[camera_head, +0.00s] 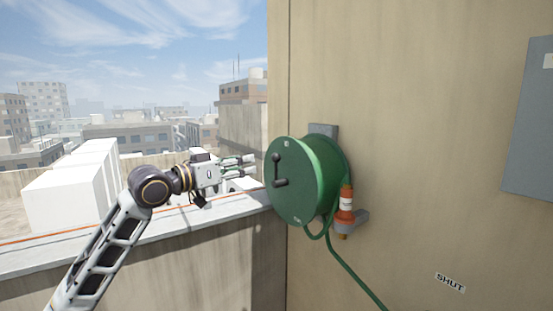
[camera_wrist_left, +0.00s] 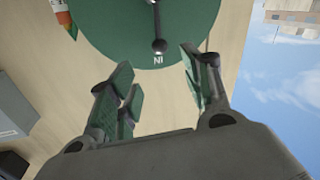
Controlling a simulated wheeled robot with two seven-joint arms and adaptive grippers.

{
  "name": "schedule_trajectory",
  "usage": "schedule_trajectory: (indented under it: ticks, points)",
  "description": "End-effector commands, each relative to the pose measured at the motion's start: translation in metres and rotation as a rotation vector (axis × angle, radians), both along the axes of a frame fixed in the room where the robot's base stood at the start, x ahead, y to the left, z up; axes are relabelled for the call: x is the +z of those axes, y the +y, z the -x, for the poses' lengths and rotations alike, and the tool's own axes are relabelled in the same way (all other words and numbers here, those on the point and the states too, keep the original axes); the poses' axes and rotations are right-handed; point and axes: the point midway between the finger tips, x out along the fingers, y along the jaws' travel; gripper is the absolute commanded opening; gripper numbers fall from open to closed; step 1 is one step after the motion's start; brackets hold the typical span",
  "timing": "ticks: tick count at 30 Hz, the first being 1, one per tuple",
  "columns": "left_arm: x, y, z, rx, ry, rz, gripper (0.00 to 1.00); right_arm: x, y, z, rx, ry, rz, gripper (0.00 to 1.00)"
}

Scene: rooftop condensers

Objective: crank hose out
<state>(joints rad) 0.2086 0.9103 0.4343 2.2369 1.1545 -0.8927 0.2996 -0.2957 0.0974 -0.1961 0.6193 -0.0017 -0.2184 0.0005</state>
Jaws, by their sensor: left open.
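A green hose reel (camera_head: 300,205) is mounted on a beige wall, with a black crank (camera_head: 278,170) on its round face. In the left wrist view the reel face (camera_wrist_left: 115,35) appears upside down, with the crank knob (camera_wrist_left: 159,46) beside an "IN" label. My left gripper (camera_head: 252,166) is open and empty, just left of the reel. In the left wrist view its spread fingers (camera_wrist_left: 160,82) point toward the crank, apart from the knob. Green hose (camera_head: 345,266) hangs below the reel beside an orange and white nozzle (camera_head: 346,205). My right gripper is not in view.
A grey panel (camera_head: 530,125) is on the wall at the right, and a "SHUT" label (camera_head: 450,282) is low on the wall. A parapet (camera_head: 200,215) runs below my left arm. White box units (camera_head: 75,185) stand beyond it.

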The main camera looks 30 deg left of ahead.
Motion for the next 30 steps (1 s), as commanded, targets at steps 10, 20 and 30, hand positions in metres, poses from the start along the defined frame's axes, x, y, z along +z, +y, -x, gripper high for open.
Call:
schedule_trajectory:
  ticks: [10, 20, 30]
  points:
    - [0.002, -0.004, -0.014, 0.0, -0.001, 0.001, 0.49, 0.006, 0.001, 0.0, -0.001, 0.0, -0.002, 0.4]
    - [0.002, -0.012, -0.038, 0.0, -0.001, 0.003, 0.49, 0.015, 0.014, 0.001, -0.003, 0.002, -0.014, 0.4]
    - [0.002, -0.022, -0.064, 0.0, -0.001, 0.003, 0.49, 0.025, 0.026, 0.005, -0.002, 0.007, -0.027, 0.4]
